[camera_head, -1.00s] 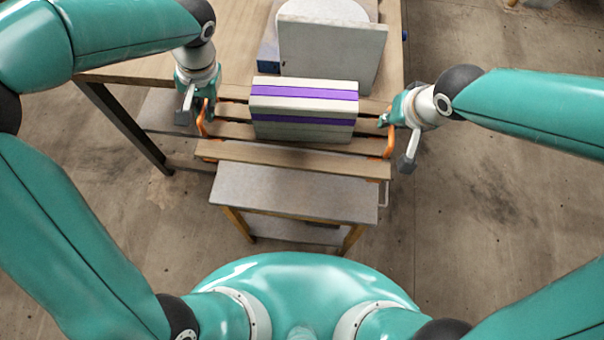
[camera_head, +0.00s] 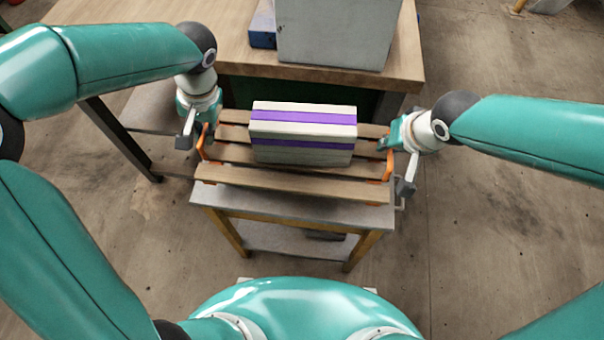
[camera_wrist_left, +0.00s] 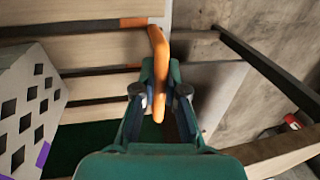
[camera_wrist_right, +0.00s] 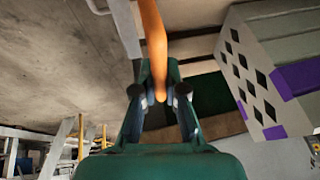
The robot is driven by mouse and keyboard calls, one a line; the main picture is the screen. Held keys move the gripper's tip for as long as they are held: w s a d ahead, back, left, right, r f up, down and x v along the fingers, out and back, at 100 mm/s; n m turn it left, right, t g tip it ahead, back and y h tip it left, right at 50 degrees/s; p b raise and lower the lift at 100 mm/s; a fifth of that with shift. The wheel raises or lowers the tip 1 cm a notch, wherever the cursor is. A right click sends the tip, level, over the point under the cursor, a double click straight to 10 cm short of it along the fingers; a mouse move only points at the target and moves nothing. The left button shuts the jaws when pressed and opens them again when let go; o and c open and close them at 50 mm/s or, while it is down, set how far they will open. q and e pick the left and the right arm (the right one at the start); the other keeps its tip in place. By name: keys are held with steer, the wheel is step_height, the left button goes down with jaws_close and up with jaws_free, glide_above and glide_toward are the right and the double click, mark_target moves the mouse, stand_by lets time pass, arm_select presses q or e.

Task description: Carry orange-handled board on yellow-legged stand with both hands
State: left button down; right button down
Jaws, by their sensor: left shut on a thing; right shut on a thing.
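The slatted wooden board (camera_head: 290,184) has an orange handle at each end and carries a pale hollow brick with purple stripes (camera_head: 303,133). My left gripper (camera_head: 207,132) is shut on the left orange handle (camera_wrist_left: 158,75). My right gripper (camera_head: 388,146) is shut on the right orange handle (camera_wrist_right: 153,50). The yellow-legged stand (camera_head: 285,213) has a grey top. The board overlaps most of that top in the head view; I cannot tell whether they touch. The brick's diamond-shaped holes show in both wrist views.
A wooden workbench (camera_head: 240,58) with a large grey block (camera_head: 335,35) and a blue object (camera_head: 262,38) stands behind the board. A grey surface with dark legs (camera_head: 160,108) is at the left. Concrete floor is open at the right.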

mark_target(211, 147)
arm_select(q)
steer(key=shift+f, duration=0.25)
arm_select(e)
steer(key=shift+f, duration=0.25)
